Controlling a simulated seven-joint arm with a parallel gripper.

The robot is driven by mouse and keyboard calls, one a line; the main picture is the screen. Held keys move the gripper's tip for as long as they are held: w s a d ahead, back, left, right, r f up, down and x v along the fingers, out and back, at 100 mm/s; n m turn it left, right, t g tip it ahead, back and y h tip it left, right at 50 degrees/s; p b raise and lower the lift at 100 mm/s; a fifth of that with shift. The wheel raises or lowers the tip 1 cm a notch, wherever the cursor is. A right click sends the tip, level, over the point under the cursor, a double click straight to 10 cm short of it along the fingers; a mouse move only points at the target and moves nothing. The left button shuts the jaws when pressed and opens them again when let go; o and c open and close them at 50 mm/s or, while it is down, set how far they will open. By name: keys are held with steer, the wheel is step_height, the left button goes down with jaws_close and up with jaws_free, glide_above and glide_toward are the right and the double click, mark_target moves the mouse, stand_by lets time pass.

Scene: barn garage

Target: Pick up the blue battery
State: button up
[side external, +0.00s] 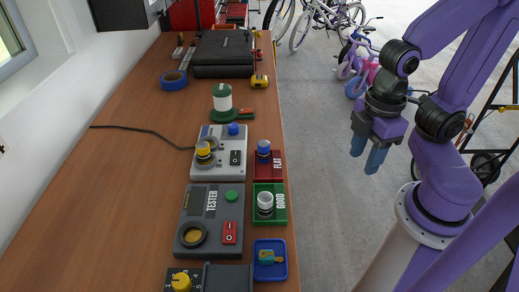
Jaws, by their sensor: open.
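A blue-topped cylinder, which looks like the blue battery (263,151), stands upright on the red tray (273,171) marked FLAT, near the right edge of the workbench. A white-topped cylinder (265,203) stands on the green tray (280,215) marked GOOD, just in front of it. A yellow-topped cylinder (204,153) stands on a light grey device (222,168) to the left. My gripper (366,160) is open and empty, with blue fingers pointing down. It is right of the bench, over the floor and well apart from the blue battery.
The dark grey tester (210,208) sits left of the green tray. A blue tray (270,246) with small items stands in front. A green and white canister (222,98) and a black case (223,55) are farther back. The bench's left side is mostly clear, crossed by a cable.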

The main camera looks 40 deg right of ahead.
stand_by(0.4)
steer(key=o, duration=0.4)
steer(key=shift+c, duration=0.2)
step_height(320, 180, up, 7)
steer(key=n, duration=0.3)
glide_above(264, 143)
steer(key=f, duration=1.1)
steer(key=shift+a+f, duration=0.25)
steer(key=shift+f, duration=0.05)
steer(key=shift+d+f, duration=0.15)
steer(key=shift+f, duration=1.2)
steer(key=shift+d+f, duration=0.1)
steer(key=shift+f, duration=1.2)
